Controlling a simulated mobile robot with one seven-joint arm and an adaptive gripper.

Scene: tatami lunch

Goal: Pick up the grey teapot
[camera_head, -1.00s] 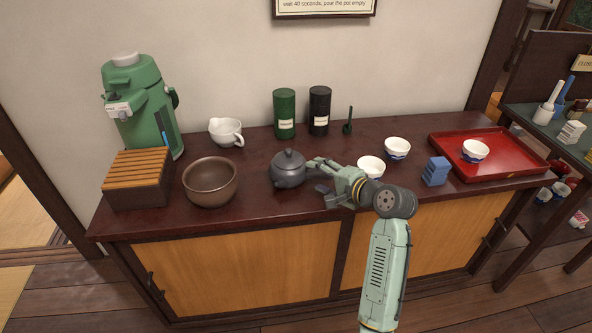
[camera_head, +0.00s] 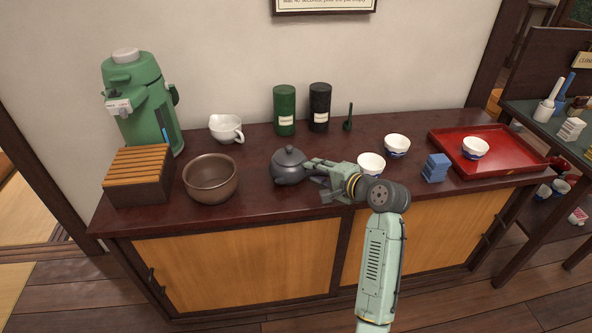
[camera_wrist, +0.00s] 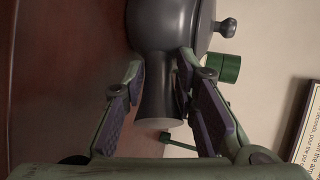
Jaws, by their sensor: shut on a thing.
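The grey teapot (camera_head: 287,167) is dark, round and lidded, and stands upright on the brown cabinet top, left of my gripper (camera_head: 312,174). My gripper reaches it from the right side. In the wrist view, the teapot's body (camera_wrist: 165,25) is at the top and its side handle (camera_wrist: 157,95) points towards the palm. The fingers of my gripper (camera_wrist: 162,88) are on either side of that handle, shut on it. Part of the handle is hidden by the fingers in the head view. The pot shows no clear gap above the cabinet top.
A brown bowl (camera_head: 211,180) stands left of the teapot. Two tea canisters, green (camera_head: 284,112) and black (camera_head: 319,109), stand behind. A white cup (camera_head: 371,165) is close right of my gripper, with a blue block (camera_head: 435,168) and red tray (camera_head: 500,172) further right.

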